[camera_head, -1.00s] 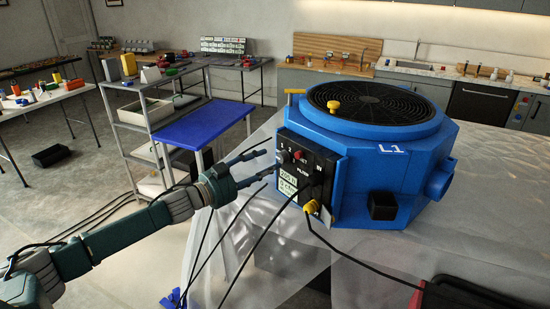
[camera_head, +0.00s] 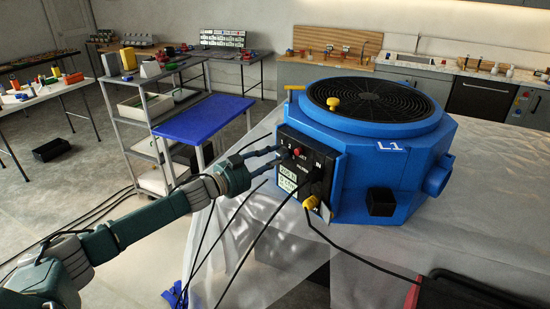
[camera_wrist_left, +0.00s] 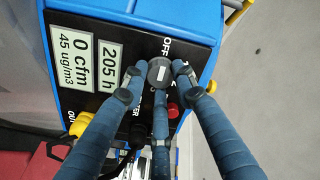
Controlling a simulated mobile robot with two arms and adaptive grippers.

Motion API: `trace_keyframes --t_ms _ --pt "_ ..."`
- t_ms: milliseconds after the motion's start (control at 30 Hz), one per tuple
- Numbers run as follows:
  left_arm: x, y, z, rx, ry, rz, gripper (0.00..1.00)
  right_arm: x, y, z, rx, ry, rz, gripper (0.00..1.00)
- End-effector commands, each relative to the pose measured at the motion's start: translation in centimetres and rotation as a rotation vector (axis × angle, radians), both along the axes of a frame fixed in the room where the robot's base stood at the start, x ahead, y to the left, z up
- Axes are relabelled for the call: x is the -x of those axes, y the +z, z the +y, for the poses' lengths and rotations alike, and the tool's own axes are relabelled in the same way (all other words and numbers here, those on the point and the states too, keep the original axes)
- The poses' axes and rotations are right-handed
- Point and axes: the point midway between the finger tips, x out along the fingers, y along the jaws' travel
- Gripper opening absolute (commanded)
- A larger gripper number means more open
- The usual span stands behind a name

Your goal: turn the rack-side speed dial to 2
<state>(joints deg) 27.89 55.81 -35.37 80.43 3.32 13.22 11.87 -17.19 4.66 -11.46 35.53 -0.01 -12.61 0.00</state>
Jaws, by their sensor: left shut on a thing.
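The blue air unit marked L1 (camera_head: 385,178) stands on the covered table, with its black control panel (camera_head: 325,165) facing my left arm. My left gripper (camera_head: 279,158) is at the panel's upper left. In the left wrist view its three fingers close around the black speed dial (camera_wrist_left: 160,72), which has a pale mark on its face. OFF is printed beside the dial, and a digit is partly hidden behind a finger. I cannot tell which setting the mark points at. The display (camera_wrist_left: 75,48) reads 0 cfm and 45 ug/m3. My right gripper is not in view.
A red button (camera_wrist_left: 172,111) sits close to the dial, near the fingers. A yellow plug (camera_head: 311,202) and black cables hang at the panel's lower part.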

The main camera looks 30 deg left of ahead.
Motion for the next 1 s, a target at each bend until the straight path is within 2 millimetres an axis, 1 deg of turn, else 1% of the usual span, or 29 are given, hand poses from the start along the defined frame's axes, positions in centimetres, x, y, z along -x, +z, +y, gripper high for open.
trace_keyframes --t_ms 267,467,667,1000 --pt "0.0 -0.2 0.1 -0.021 0.001 -0.005 0.01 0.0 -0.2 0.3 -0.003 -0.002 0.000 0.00" --pt "0.0 -0.3 0.1 -0.101 0.002 -0.036 0.01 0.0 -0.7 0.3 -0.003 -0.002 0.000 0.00" --pt "0.0 -0.4 0.1 -0.246 0.002 -0.095 0.01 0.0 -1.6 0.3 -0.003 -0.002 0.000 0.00" --pt "0.0 -0.4 0.1 -0.546 0.003 -0.214 0.01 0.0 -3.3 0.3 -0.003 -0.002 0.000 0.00"
